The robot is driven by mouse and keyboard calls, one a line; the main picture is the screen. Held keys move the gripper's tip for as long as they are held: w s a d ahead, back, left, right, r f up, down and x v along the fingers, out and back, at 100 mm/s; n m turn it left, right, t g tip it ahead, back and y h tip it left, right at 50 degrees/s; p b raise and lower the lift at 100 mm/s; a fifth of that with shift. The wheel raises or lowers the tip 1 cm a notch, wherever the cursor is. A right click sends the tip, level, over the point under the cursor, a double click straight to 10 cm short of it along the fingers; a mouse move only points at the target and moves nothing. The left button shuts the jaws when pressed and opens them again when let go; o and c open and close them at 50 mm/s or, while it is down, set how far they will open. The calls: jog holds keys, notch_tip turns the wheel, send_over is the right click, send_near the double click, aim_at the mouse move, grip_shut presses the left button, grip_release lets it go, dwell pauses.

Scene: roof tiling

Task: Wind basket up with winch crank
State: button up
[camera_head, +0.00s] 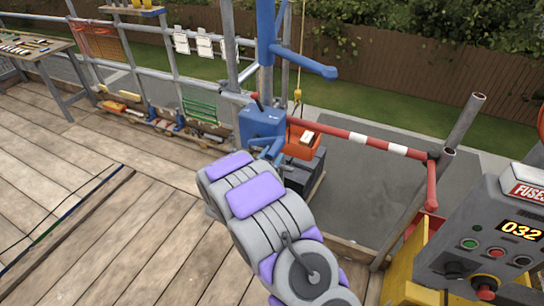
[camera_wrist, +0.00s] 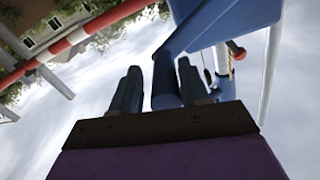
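The blue winch (camera_head: 262,124) is mounted on the blue post at the railing. My arm reaches up to it, and my gripper (camera_head: 272,152) is at its lower front, by the blue crank; this spot is small and partly hidden. In the wrist view my gripper (camera_wrist: 158,88) has its two dark fingers apart, with the blue crank handle (camera_wrist: 166,85) between them. Sky shows between the left finger and the handle; the right finger overlaps its edge. The orange basket (camera_head: 304,145) hangs behind the winch below a yellow hook (camera_head: 297,96), with something pale in it.
A red-white barrier bar (camera_head: 360,138) runs right from the winch post. A grey control panel (camera_head: 490,240) reading 032 stands at the right. Dark blocks (camera_head: 306,172) lie below the basket. A tool bench (camera_head: 30,48) stands far left; the plank floor at left is mostly clear.

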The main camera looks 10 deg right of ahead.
jog(key=shift+o, duration=1.1)
jog(key=shift+s, duration=0.1)
jog(key=p+v, duration=0.1)
jog(key=v, duration=1.6)
jog(key=shift+a, duration=0.2)
